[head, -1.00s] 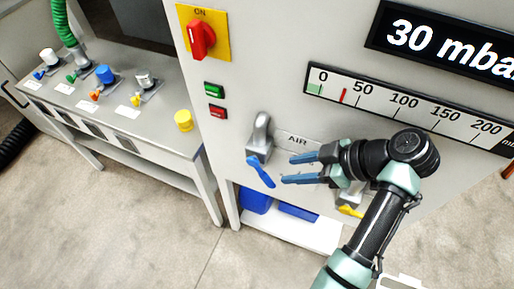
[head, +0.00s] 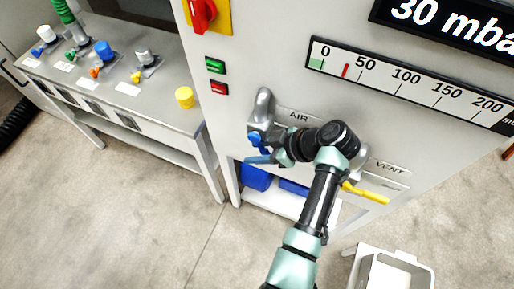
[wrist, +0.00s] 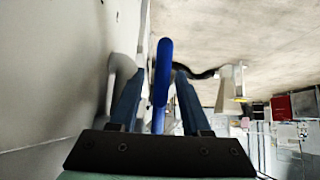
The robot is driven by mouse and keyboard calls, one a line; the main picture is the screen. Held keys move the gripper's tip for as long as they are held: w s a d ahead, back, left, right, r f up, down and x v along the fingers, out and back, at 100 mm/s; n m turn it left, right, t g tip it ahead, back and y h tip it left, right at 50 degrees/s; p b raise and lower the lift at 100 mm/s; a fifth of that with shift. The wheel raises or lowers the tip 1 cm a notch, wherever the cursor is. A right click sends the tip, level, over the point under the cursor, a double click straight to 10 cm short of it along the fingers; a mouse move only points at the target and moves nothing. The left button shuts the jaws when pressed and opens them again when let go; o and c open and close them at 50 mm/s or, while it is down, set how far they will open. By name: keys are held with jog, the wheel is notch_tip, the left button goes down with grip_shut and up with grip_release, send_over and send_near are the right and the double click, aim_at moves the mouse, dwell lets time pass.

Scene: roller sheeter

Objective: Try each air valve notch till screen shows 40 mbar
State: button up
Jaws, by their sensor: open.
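The air valve is a grey fitting (head: 262,108) on the panel beside the AIR label, with a blue lever (head: 254,139) partly hidden by my gripper in the head view. My gripper (head: 250,149) is open at the lever. In the wrist view the blue lever (wrist: 163,70) stands between the two open fingers (wrist: 159,85); contact with either finger cannot be told. The screen (head: 450,25) reads 30 mba, its right end cut off. The gauge (head: 400,88) below has a red mark a little short of 50.
A yellow lever (head: 364,192) by the VENT label lies right of my arm. A red switch (head: 203,14), green button (head: 215,65) and red button (head: 219,88) are up left. A side bench (head: 155,105) holds small coloured valves. A pale bin (head: 390,272) stands lower right.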

grip_shut()
dwell(1.5)
